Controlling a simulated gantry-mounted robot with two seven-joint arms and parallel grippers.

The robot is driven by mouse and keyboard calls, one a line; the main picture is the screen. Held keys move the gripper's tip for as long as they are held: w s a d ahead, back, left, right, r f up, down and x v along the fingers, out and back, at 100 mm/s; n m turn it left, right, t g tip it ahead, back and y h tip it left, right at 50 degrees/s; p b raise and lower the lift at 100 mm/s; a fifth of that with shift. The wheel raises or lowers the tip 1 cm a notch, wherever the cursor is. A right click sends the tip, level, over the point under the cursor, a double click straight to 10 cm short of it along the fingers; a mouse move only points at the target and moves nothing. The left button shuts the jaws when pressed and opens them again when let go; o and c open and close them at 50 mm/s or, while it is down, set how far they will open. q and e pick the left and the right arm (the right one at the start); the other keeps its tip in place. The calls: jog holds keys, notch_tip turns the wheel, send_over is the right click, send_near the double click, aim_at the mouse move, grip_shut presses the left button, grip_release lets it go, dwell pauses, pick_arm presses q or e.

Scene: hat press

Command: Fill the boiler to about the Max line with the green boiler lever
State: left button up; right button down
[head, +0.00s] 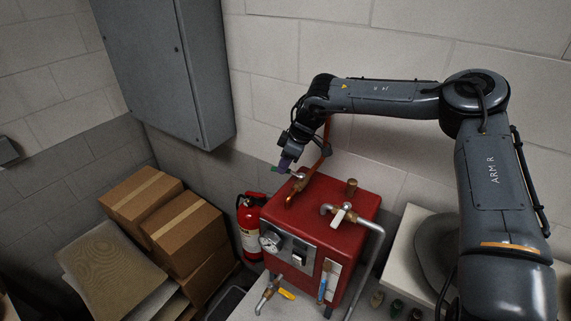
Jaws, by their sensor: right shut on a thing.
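The red boiler (345,205) stands below my right arm, with copper and brass fittings on its top. The green boiler lever (279,169) shows as a small green piece above the boiler's back left corner. My right gripper (285,166) points down there and is shut on the green lever, its fingers covering part of it. A level gauge (325,280) on the boiler's front right shows blue in its tube against a pale plate. The Max marking is too small to read. My left gripper is out of view.
A dial (271,241) and a yellow-handled tap (286,294) are on the boiler's front. A white-handled valve (340,215) and bent pipe are at its right. A fire extinguisher (249,228) and cardboard boxes (185,235) stand left. A grey cabinet (165,65) hangs above.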

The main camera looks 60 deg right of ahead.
jog(key=shift+s+a+n+y, duration=0.2)
jog(key=shift+a+n+y, duration=0.15)
jog(key=shift+n, duration=0.4)
jog(key=shift+s+a+n+y, duration=0.15)
jog(key=shift+a+n+y, duration=0.15)
jog(key=shift+n, duration=0.45)
jog(key=shift+g, duration=0.3)
jog(key=c, duration=1)
grip_release()
jog(key=shift+c, duration=0.2)
notch_tip(320, 180, up, 9)
jog(key=b, duration=0.2)
send_over(296, 175)
jog(key=shift+s+d+r, duration=0.1)
jog(key=shift+s+r, duration=0.15)
jog(key=shift+r, duration=0.25)
